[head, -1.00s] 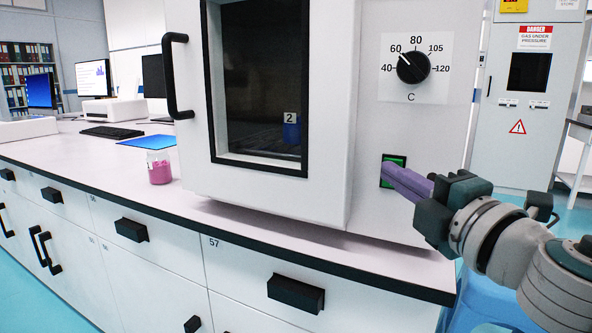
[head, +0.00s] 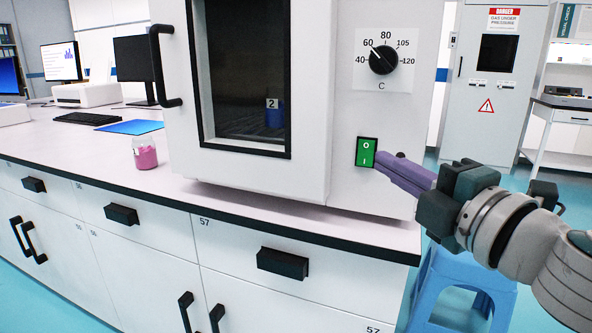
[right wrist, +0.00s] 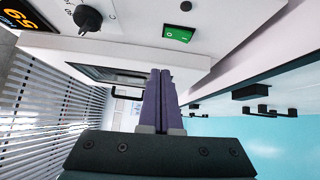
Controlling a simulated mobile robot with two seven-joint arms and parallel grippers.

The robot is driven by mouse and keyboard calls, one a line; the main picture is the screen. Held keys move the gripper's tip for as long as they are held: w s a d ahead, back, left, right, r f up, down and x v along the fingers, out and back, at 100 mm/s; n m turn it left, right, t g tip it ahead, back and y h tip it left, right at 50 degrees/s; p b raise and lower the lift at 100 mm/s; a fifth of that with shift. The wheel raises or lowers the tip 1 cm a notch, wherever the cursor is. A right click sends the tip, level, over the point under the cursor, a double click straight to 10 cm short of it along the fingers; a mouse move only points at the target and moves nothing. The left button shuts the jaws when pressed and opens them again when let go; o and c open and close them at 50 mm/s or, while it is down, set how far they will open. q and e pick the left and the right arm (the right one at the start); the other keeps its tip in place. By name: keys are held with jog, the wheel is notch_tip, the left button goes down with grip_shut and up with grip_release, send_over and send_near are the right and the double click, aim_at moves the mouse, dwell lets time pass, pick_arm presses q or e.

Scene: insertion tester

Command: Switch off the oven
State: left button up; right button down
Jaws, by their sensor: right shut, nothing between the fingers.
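The oven (head: 345,110) is a white box on the bench with a dark-windowed door, which is closed. A green rocker switch (head: 367,152) marked O and I sits low on its front panel; it also shows in the right wrist view (right wrist: 179,33). The black temperature dial (head: 384,60) above it points near 60. My right gripper (head: 381,161) has purple fingers, shut with nothing between them. In the head view its tips are just right of the switch; in the right wrist view (right wrist: 161,72) they appear apart from it. My left gripper is not in view.
A jar of pink liquid (head: 145,152) and a blue sheet (head: 130,127) are on the bench left of the oven. The black door handle (head: 165,66) sticks out. A blue stool (head: 465,290) stands on the floor at the right.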

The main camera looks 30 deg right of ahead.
jog(key=shift+s+a+r, duration=0.1)
jog(key=shift+s+a, duration=0.05)
jog(key=shift+s, duration=1.1)
jog(key=shift+s+a, duration=0.1)
jog(key=shift+s, duration=1.15)
jog(key=s+d+r+m+g+h+p, duration=0.2)
jog(key=s+r+m+g+h+p, duration=0.35)
jog(key=m+p, duration=0.75)
jog(key=s+a+r+m+g+y+p, duration=0.1)
jog(key=s+a+r+g+y+p, duration=0.1)
jog(key=s+a+g+y+p, duration=0.25)
jog(key=s+a+r+m+g+y+p, duration=0.2)
jog(key=s+a+r+g+p, duration=0.15)
jog(key=s+a+p, duration=0.35)
notch_tip(320, 180, up, 35)
jog(key=a+g+p, duration=0.1)
jog(key=p, duration=3.6)
jog(key=shift+a+r, duration=0.2)
